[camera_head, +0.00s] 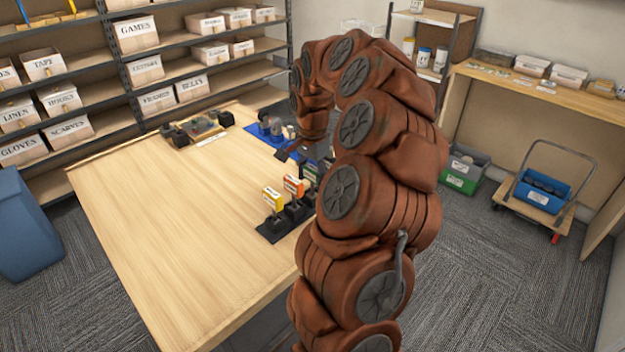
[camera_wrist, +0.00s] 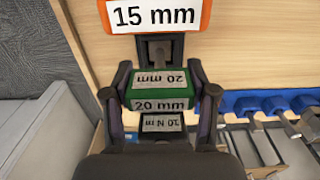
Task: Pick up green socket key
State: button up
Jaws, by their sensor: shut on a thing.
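The green socket key (camera_wrist: 160,104) shows in the wrist view with "20 mm" labels on its green block. My gripper (camera_wrist: 158,92) has one finger on each side of the block and is shut on it. An orange key (camera_wrist: 155,14) marked "15 mm" lies just beyond my fingers.
A yellow key (camera_head: 272,197) stands at the near end of the row. A blue tray (camera_head: 262,135) with tools lies farther back. A board with dark clamps (camera_head: 197,128) is at the back left. The table's left half (camera_head: 150,220) is clear.

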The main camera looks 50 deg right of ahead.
jog(key=c, duration=0.5)
jog(key=shift+o, duration=0.2)
